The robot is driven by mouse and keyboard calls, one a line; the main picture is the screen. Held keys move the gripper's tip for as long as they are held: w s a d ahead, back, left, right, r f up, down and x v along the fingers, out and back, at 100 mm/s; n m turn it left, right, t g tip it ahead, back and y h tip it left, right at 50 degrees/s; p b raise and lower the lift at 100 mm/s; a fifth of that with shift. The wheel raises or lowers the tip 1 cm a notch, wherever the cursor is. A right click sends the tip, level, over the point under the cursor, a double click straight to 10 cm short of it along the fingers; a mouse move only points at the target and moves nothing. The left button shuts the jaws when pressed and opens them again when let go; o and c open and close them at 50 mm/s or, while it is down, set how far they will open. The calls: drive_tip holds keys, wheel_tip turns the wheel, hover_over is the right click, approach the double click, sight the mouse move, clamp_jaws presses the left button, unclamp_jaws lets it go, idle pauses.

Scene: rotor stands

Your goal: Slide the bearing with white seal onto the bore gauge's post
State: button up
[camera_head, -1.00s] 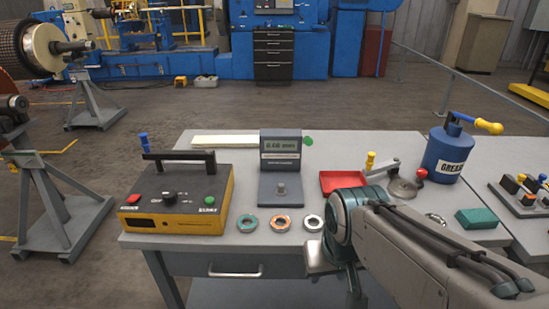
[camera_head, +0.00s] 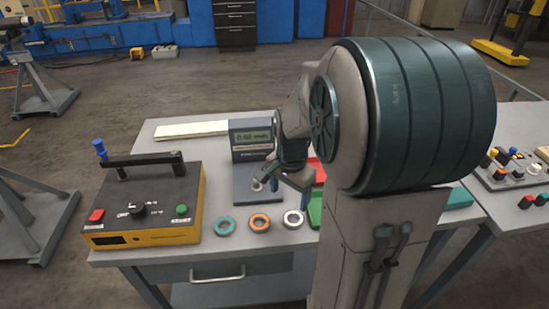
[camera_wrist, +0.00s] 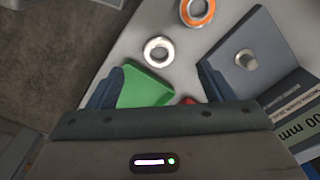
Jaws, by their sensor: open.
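The bearing with white seal (camera_head: 287,220) lies flat on the table at the right end of a row of bearings. It also shows in the wrist view (camera_wrist: 147,51), ahead of my fingers. The bore gauge (camera_head: 252,170) stands behind the row, with a lit display and a short bare post (camera_head: 257,185) on its base. The post shows at the right in the wrist view (camera_wrist: 247,61). My gripper (camera_head: 281,191) is open and empty above the table, near the gauge's base. In the wrist view its fingers (camera_wrist: 160,82) are spread wide, with nothing between the tips.
An orange-sealed bearing (camera_head: 259,230) and a teal-sealed bearing (camera_head: 225,234) lie left of the white one. A yellow-black control box (camera_head: 145,205) stands at the left. A green piece (camera_wrist: 146,88) and a red tray (camera_head: 319,170) are close by. My arm hides the table's right part.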

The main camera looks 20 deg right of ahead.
sight(294, 221)
drive_tip(key=d+f+m+b, duration=0.1)
drive_tip(key=f+b, duration=0.1)
drive_tip(key=f, duration=0.1)
drive_tip(key=w+f+b, duration=0.1)
drive_tip(key=f+b, duration=0.2)
drive_tip(key=f, duration=0.1)
drive_tip(key=d+f+m+b, duration=0.1)
drive_tip(key=f+b, duration=0.1)
drive_tip(key=f, duration=0.2)
drive_tip(key=shift+w+d+f+m, duration=0.2)
drive_tip(key=shift+d+f+m, duration=0.05)
drive_tip(key=shift+d+m, duration=0.05)
drive_tip(key=c, duration=0.9)
